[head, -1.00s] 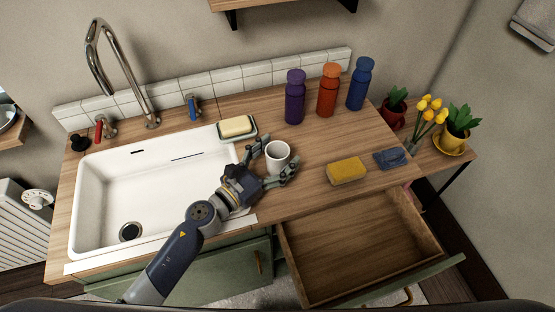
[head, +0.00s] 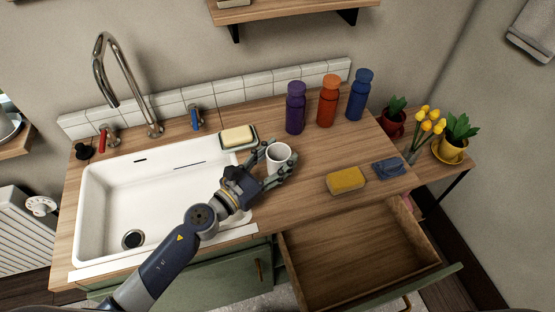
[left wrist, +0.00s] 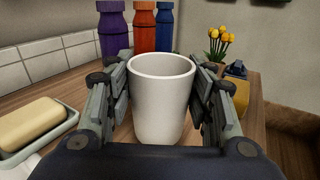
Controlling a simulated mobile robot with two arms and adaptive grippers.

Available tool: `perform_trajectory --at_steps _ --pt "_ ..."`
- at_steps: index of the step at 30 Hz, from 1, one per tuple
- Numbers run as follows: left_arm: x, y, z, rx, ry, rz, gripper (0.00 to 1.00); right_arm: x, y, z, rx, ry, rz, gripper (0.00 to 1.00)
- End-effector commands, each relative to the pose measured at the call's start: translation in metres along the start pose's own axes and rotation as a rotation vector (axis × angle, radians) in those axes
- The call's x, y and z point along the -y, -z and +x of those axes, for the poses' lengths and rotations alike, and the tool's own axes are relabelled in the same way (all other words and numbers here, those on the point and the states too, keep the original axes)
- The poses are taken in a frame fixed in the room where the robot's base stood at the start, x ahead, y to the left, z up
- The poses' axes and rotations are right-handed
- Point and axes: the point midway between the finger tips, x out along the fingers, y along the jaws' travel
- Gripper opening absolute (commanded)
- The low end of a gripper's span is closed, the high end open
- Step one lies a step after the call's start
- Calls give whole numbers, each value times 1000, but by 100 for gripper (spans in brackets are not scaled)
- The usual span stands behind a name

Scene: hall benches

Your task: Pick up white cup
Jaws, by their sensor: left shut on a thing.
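The white cup (head: 279,157) stands upright on the wooden counter, just right of the sink. It also shows large in the middle of the left wrist view (left wrist: 161,95). My left gripper (head: 277,166) is shut on the cup, with one finger on each side of it, as the left wrist view (left wrist: 162,92) shows. I cannot tell whether the cup's base is clear of the counter. My right gripper is not in view.
A soap dish (head: 251,143) with soap (head: 237,136) lies behind the gripper. Purple (head: 295,108), orange (head: 328,101) and blue (head: 360,95) bottles stand at the back. A yellow sponge (head: 346,180) lies right. The open drawer (head: 358,255) juts out below; the sink (head: 150,205) is left.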

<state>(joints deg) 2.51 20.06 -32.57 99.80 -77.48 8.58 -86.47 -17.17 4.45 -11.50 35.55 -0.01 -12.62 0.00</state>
Motion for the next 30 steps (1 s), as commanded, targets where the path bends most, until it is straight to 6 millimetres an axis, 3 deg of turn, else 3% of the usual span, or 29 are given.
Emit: perform_trajectory --at_steps 16,23,30 --pt "94 -16 -93 0 2 -4 25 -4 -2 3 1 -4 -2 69" --pt "111 -20 -110 0 1 -1 25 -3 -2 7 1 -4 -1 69" --pt "111 -23 -114 3 -15 -2 25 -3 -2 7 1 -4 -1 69"
